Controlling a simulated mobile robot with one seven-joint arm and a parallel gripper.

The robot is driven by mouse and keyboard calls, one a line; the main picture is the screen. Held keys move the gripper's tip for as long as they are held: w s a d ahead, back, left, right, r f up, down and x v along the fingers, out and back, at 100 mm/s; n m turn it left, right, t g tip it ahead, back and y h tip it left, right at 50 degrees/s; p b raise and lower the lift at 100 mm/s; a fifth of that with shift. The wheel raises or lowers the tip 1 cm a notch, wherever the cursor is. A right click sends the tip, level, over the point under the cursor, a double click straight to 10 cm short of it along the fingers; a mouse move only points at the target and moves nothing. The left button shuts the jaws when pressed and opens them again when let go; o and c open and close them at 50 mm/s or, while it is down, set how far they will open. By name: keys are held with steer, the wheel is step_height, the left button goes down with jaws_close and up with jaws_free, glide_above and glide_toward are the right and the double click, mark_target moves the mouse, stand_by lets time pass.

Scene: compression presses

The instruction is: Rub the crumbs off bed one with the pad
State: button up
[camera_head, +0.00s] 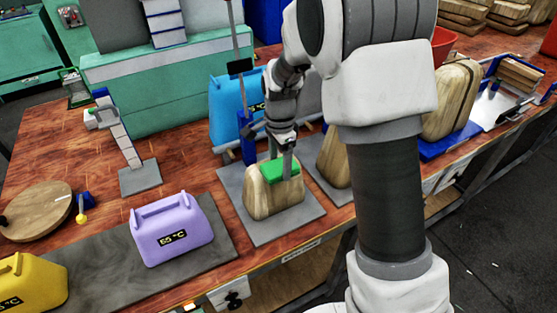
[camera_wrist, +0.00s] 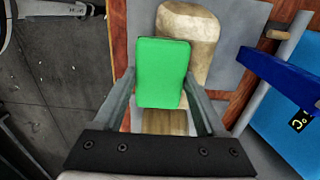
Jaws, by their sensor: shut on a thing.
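My gripper (camera_head: 279,158) is shut on a green pad (camera_head: 270,172). In the wrist view the pad (camera_wrist: 160,73) lies flat between the two fingers. It is over the top of a pale wooden block (camera_head: 272,204) with sloped sides, which also shows in the wrist view (camera_wrist: 190,25). I cannot tell whether pad and block touch. The block stands on a grey plate (camera_head: 242,226) at the table's front edge. I cannot tell which surface is bed one; no label for it is readable. No crumbs can be made out.
A lilac weight (camera_head: 170,232) stands on a dark slab left of the plate. A blue weight (camera_head: 225,110) is behind my gripper. A second wooden block (camera_head: 332,165) stands close on the right, partly behind my arm. A round wooden board (camera_head: 38,208) lies far left.

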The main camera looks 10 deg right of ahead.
steer(key=shift+w+a+r+p, duration=0.1)
steer(key=shift+w+a+p, duration=0.2)
steer(key=shift+w, duration=0.4)
steer(key=shift+w+a+f+p, duration=0.15)
steer(key=shift+w+a, duration=0.15)
steer(key=shift+w, duration=0.4)
steer(key=shift+w+a+r+p, duration=0.15)
steer(key=shift+w+a+p, duration=0.15)
steer(key=shift+w, duration=0.4)
steer(key=shift+w+a, duration=0.3)
steer(key=shift+w, duration=0.4)
steer(key=shift+w+a, duration=0.3)
steer(key=shift+w, duration=0.4)
steer(key=shift+p, duration=0.3)
steer(key=shift+r+p, duration=2)
steer(key=shift+r, duration=0.85)
steer(key=shift+r+p, duration=1.05)
steer(key=shift+r, duration=0.45)
